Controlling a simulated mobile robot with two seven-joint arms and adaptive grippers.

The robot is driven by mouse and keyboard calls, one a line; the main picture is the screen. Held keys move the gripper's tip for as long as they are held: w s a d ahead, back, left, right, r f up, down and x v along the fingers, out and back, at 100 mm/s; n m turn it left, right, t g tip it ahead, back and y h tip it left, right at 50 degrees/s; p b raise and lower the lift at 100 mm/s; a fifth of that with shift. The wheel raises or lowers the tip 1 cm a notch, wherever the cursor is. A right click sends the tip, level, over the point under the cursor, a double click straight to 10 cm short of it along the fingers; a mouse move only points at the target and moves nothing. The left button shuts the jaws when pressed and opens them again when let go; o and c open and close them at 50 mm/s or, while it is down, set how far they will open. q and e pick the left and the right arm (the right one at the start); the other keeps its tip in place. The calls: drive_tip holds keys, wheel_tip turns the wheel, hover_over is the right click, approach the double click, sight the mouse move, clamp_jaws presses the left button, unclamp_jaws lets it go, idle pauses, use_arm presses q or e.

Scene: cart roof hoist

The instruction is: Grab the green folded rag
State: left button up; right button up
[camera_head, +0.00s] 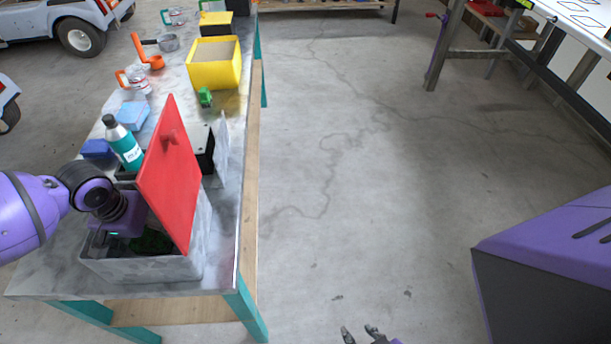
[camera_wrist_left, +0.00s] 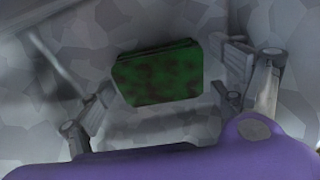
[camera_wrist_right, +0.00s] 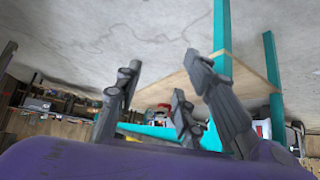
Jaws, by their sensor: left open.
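The green folded rag (camera_wrist_left: 158,76) lies inside a grey box (camera_head: 150,268) with its red lid (camera_head: 172,175) standing open. In the head view only part of the rag (camera_head: 150,240) shows behind the box's front wall. My left gripper (camera_wrist_left: 165,90) reaches down into the box, open, with one finger on each side of the rag; whether they touch it I cannot tell. In the head view the left fingers are hidden by the wrist and box. My right gripper (camera_head: 362,333) is open and empty, low over the floor to the right of the table; it also shows in the right wrist view (camera_wrist_right: 165,90).
A teal bottle (camera_head: 124,146), a dark blue block (camera_head: 97,150), a light blue block (camera_head: 133,116) and a black box (camera_head: 203,150) stand close behind the grey box. A yellow bin (camera_head: 214,66) is farther back.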

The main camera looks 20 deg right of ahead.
use_arm(q)
drive_tip(key=shift+f, duration=0.2)
drive_tip(key=shift+c, duration=2.5)
drive_tip(key=c, duration=0.4)
use_arm(e)
drive_tip(key=shift+s+d+f, duration=0.15)
drive_tip(key=shift+s+f, duration=0.05)
drive_tip(key=shift+s, duration=0.85)
use_arm(q)
drive_tip(key=shift+r, duration=0.1)
